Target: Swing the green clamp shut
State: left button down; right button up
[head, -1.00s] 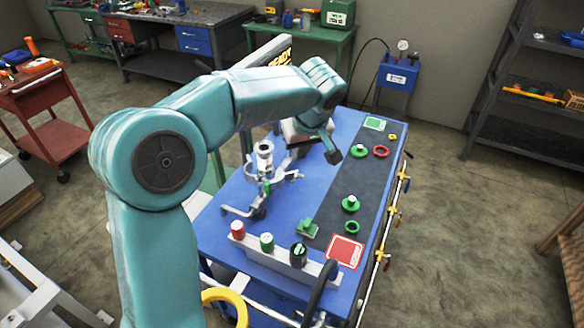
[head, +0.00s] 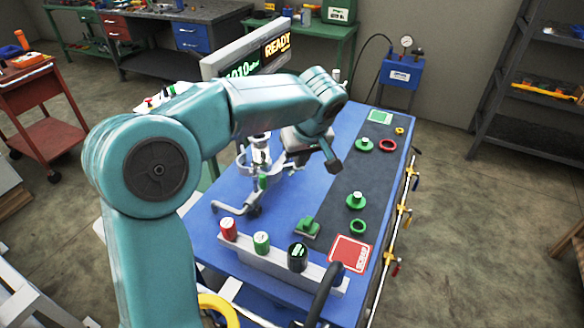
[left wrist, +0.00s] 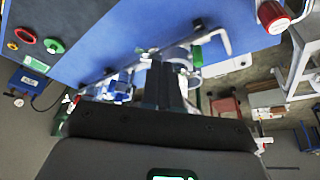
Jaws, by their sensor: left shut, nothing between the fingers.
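A metal fixture (head: 258,158) with a clamp-like arm and a green-tipped handle (head: 263,181) stands on the blue bench (head: 225,222); I take the green-tipped part to be the green clamp. The green handle also shows in the left wrist view (left wrist: 197,56), just right of my fingers. My left gripper (head: 333,165) is shut and empty, right of the fixture in the head view. In the left wrist view its dark fingers (left wrist: 164,86) overlap the fixture; contact cannot be told. My arm hides part of the fixture's surroundings. My right gripper is out of view.
A display (head: 250,62) reading READY stands behind.

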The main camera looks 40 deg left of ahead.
pick_arm(q)
jog(key=p, duration=0.1)
send_near(290, 175)
notch_tip(290, 175, down, 5)
jog(key=a, duration=0.1)
jog(key=w+a+p, duration=0.1)
jog(key=a+p, duration=0.1)
jog(key=shift+w+f, duration=0.2)
jog(key=shift+f, duration=0.05)
jog(key=shift+w+a+f, duration=0.1)
jog(key=shift+w, duration=0.05)
